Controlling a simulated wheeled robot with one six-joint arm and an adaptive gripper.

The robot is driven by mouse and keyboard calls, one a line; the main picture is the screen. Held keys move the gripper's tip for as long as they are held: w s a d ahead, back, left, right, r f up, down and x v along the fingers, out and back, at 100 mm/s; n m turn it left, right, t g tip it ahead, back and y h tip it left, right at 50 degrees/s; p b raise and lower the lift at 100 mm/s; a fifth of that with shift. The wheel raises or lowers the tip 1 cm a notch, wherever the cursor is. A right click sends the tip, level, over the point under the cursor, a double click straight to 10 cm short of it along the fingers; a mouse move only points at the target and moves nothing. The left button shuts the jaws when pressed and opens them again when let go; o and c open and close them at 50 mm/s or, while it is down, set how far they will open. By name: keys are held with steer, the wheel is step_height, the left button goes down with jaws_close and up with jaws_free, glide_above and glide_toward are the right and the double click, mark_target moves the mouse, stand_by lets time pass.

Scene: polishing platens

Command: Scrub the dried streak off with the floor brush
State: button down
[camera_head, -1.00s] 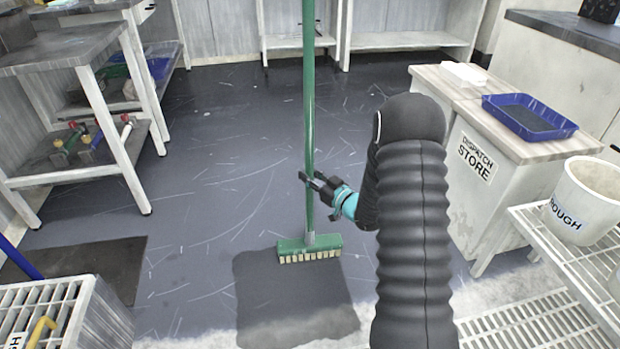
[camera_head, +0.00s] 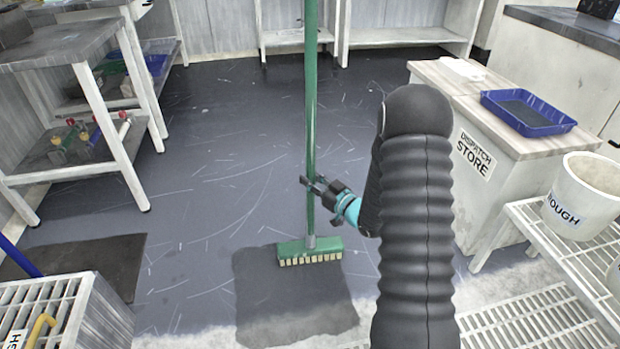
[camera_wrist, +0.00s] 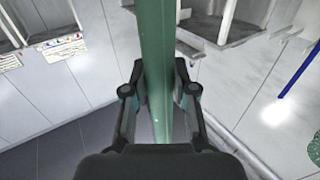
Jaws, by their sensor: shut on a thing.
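The floor brush is a green pole (camera_head: 310,110) with a green head (camera_head: 309,247) and pale bristles. It stands upright, with its bristles on the far part of a dark grey patch (camera_head: 290,295) on the floor. My gripper (camera_head: 311,191) is shut around the lower part of the pole. In the wrist view the green pole (camera_wrist: 157,60) runs between the two fingers of my gripper (camera_wrist: 160,95). I cannot tell a separate streak from the dark patch, and the floor under the brush head is hidden.
A white cabinet marked DISPATCH STORE (camera_head: 475,155) with a blue tray (camera_head: 527,112) stands at right. A white bucket (camera_head: 583,200) sits on a slatted rack (camera_head: 560,245). Shelving (camera_head: 100,80) stands at left. The scratched floor (camera_head: 225,150) behind the brush is open.

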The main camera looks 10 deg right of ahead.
steer(key=shift+s, duration=0.15)
steer(key=shift+s+r, duration=0.15)
steer(key=shift+s, duration=1.45)
steer(key=shift+s, duration=0.1)
steer(key=shift+s, duration=1.75)
steer(key=shift+s+r, duration=0.1)
steer(key=shift+s, duration=1.55)
